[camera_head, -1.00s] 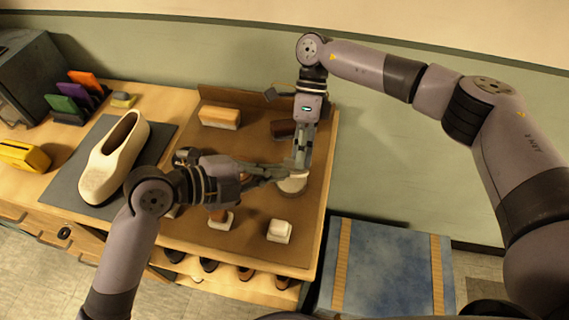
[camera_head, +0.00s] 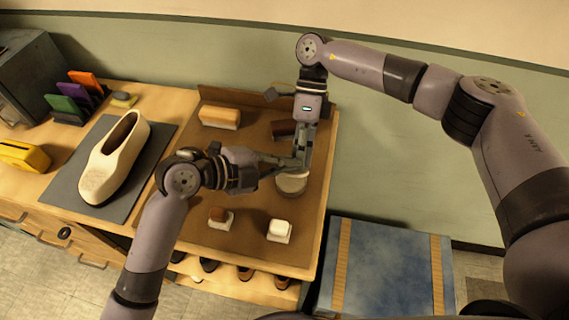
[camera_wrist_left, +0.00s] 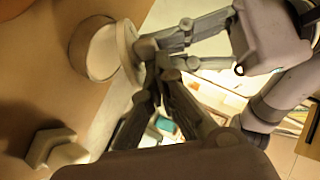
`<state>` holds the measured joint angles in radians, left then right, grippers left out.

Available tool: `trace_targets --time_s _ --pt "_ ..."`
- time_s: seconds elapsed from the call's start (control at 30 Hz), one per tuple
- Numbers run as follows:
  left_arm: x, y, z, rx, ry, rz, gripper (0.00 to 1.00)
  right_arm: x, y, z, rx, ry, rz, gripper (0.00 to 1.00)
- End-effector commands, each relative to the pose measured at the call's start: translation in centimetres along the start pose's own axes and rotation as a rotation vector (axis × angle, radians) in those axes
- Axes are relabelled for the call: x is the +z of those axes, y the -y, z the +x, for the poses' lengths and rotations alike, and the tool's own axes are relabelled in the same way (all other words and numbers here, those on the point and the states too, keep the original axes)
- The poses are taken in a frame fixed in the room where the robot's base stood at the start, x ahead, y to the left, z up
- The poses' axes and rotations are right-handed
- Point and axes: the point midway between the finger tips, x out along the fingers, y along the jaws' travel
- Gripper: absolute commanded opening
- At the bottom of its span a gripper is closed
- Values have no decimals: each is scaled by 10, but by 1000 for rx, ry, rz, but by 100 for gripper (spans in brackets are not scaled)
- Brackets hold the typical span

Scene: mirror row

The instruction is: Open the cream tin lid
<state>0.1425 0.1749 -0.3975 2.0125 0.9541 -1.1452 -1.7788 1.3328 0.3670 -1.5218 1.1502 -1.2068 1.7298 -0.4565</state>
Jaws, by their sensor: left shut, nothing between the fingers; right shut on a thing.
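The cream tin (camera_head: 291,186) stands on the brown mat, below both gripper tips. In the left wrist view the tin (camera_wrist_left: 84,45) is a round, tan-sided can with a pale top. A thin pale disc, the lid (camera_wrist_left: 128,52), shows at its right edge, tilted against the tin's top; I cannot tell if they still touch. My right gripper (camera_head: 303,160) comes down from above and is shut on the lid; it also shows in the left wrist view (camera_wrist_left: 153,54). My left gripper (camera_head: 294,164) is shut and empty, its tips (camera_wrist_left: 164,74) close beside the right fingers.
A white block (camera_head: 280,231) and a small brown-topped block (camera_head: 220,217) stand in front of the tin. A brush-like block (camera_head: 219,117) lies behind, left. A cream shoe (camera_head: 115,158) lies on a grey mat further left. A blue-topped bench (camera_head: 388,270) stands right of the table.

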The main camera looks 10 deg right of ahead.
Motion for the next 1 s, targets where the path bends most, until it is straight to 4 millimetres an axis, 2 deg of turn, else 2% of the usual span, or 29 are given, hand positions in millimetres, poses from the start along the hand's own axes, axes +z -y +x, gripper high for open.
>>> trace_targets --time_s 0.33,0.37,0.63,1.0 --pt "6 1 3 0 7 -1 0 1 -2 1 5 -1 -4 0" --pt "6 1 3 0 7 -1 0 1 -2 1 6 -1 -4 12" --pt "7 0 4 3 8 -3 0 2 -3 2 8 -2 -6 30" --pt "7 -1 4 6 9 -4 0 3 -3 -5 6 1 -8 30"
